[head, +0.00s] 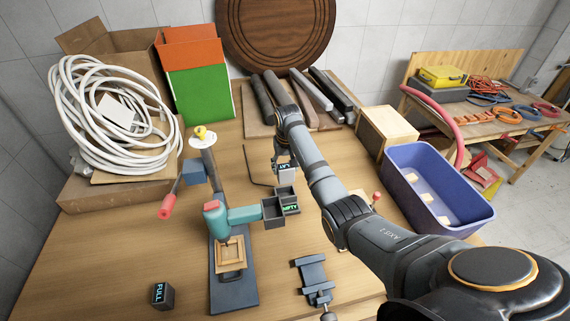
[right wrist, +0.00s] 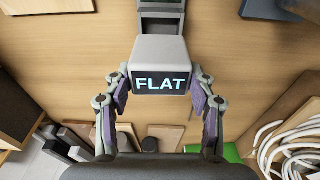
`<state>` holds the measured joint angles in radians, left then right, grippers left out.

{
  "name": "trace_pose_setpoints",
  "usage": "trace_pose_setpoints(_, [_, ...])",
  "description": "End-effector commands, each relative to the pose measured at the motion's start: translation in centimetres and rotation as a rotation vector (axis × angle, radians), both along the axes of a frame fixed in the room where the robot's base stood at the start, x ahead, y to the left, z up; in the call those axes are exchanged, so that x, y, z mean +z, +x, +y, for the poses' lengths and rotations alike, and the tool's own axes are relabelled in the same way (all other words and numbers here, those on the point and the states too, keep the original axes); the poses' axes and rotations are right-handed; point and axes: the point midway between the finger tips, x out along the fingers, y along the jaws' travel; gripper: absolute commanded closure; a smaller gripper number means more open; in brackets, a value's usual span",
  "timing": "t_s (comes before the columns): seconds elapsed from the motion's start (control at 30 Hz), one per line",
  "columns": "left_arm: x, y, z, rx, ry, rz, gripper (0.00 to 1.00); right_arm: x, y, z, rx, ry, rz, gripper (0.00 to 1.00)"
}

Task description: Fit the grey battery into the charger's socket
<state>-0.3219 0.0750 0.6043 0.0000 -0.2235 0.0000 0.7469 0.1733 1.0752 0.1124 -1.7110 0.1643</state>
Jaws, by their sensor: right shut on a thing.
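My right gripper (head: 283,157) is shut on a grey battery (right wrist: 160,60) with a dark face reading FLAT, its fingers on both sides. In the head view the battery (head: 285,170) shows just beyond the grey charger (head: 272,214), which has open square sockets and a small lit label. In the right wrist view, the charger (right wrist: 160,18) lies past the battery's upper edge. I cannot tell whether the battery touches it. A dark block marked FULL (head: 162,296) stands alone at the front left of the table. My left gripper is not in view.
A teal drill-press-like tool (head: 216,222) stands left of the charger, its arm reaching to it. A small dark clamp (head: 314,276) lies at the front. A blue bin (head: 470,218) is right, a coiled white hose (head: 90,110) left. The front middle table is partly clear.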

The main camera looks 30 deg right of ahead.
Motion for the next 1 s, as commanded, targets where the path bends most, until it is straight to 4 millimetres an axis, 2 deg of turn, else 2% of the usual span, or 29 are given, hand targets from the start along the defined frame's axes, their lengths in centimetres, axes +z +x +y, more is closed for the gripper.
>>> trace_pose_setpoints(0.1, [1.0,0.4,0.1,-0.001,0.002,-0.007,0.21,0.1,0.0,0.0,0.000,0.000,0.001,0.88])
trace_pose_setpoints(0.3, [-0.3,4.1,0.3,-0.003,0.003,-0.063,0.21,-2.7,0.0,0.0,-0.001,0.000,0.000,0.88])
trace_pose_setpoints(0.37, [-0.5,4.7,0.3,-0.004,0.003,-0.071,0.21,-3.4,0.0,0.0,-0.001,0.000,-0.001,0.88])
trace_pose_setpoints(0.47, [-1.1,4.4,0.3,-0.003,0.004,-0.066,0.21,-4.3,0.0,0.0,-0.001,-0.001,0.000,0.88])
trace_pose_setpoints(0.73, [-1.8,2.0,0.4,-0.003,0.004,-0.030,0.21,-5.6,0.1,0.0,-0.001,-0.001,-0.001,0.88])
trace_pose_setpoints(1.0, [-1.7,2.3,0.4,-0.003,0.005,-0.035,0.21,-5.7,0.1,0.0,-0.001,0.000,-0.001,0.88])
